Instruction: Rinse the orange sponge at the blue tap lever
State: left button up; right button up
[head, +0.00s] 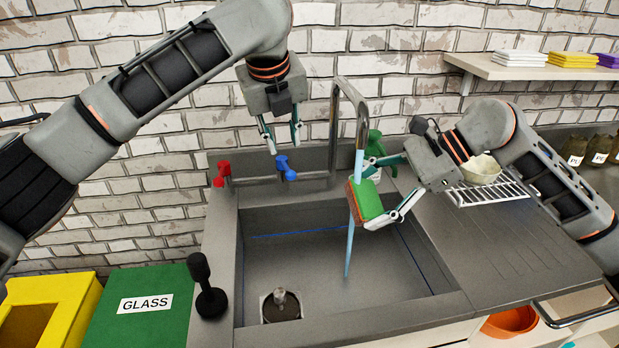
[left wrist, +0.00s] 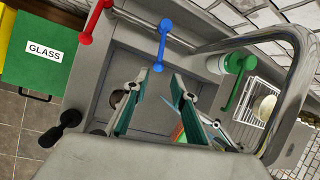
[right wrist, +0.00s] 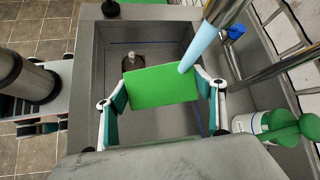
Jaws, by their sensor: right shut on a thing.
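The sponge (head: 369,199) has a green side and an orange-brown side; in the right wrist view its green face (right wrist: 160,88) shows. My right gripper (head: 375,193) is shut on the sponge, holding it over the sink under the tap spout (head: 361,125). A blue water stream (head: 349,245) runs down at the sponge's orange-brown side and on into the basin. The blue tap lever (head: 286,170) stands behind the sink and also shows in the left wrist view (left wrist: 163,45). My left gripper (head: 283,140) is open and empty, fingertips just above the blue lever, apparently not around it.
A red lever (head: 222,175) stands left of the blue one. A black knobbed handle (head: 207,285) is at the sink's left edge. A wire rack (head: 490,190) with a bowl (head: 481,169) is at right. Glass bin (head: 150,318) at lower left.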

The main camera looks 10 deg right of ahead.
aim_at(288, 171)
pick_arm(q)
jog(key=x, duration=1.1)
jog(key=shift+f, duration=0.45)
grip_shut()
